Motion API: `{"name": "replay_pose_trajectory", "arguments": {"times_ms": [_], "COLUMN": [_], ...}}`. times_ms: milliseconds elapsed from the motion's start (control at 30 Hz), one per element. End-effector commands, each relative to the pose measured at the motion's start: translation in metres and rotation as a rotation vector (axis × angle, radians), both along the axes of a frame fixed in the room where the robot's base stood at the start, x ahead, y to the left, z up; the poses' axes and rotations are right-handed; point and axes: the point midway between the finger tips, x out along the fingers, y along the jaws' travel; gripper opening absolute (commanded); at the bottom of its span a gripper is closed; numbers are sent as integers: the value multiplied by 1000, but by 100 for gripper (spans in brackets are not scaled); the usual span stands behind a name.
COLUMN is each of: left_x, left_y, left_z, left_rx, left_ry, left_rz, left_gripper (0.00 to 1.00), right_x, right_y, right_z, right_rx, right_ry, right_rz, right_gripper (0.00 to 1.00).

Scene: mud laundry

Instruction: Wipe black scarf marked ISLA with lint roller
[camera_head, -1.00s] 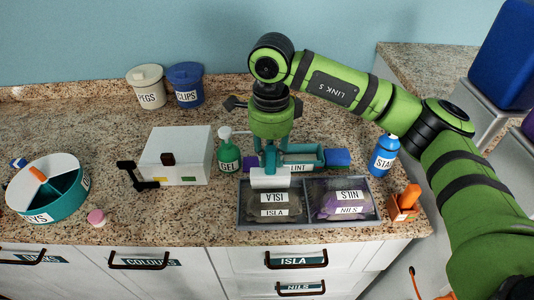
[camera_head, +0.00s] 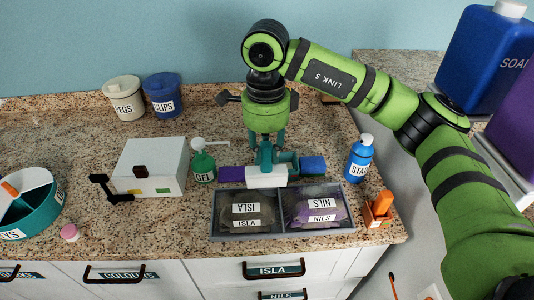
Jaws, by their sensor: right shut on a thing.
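The black scarf marked ISLA (camera_head: 246,210) lies folded in the left compartment of a grey divided tray (camera_head: 283,238). My right gripper (camera_head: 266,161) points down behind the tray and is shut on the lint roller (camera_head: 266,177), whose white roll faces the front. The roll is just behind the tray's back edge in the picture, apart from the scarf. Its exact height is hard to tell. The gripper and roll hide most of the LINT holder behind them. My left gripper is not in view.
A purple scarf marked NILS (camera_head: 318,207) fills the right compartment. A GEL bottle (camera_head: 203,163) and white box (camera_head: 150,166) stand left of the roller. Counter in front of the box is clear.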

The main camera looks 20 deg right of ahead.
Motion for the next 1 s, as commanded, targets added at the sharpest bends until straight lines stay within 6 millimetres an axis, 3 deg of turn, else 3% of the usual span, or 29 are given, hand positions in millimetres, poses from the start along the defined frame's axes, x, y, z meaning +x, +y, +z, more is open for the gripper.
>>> {"name": "replay_pose_trajectory", "arguments": {"times_ms": [433,1000], "left_x": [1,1], "left_y": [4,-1], "left_z": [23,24], "left_rx": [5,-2], "left_ry": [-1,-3], "left_rz": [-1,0], "left_gripper": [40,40], "right_x": [-3,-3], "right_y": [0,0], "right_z": [42,45], "right_rx": [1,0], "right_ry": [-2,-2], "right_rz": [-2,-2], "right_gripper": [0,0]}}
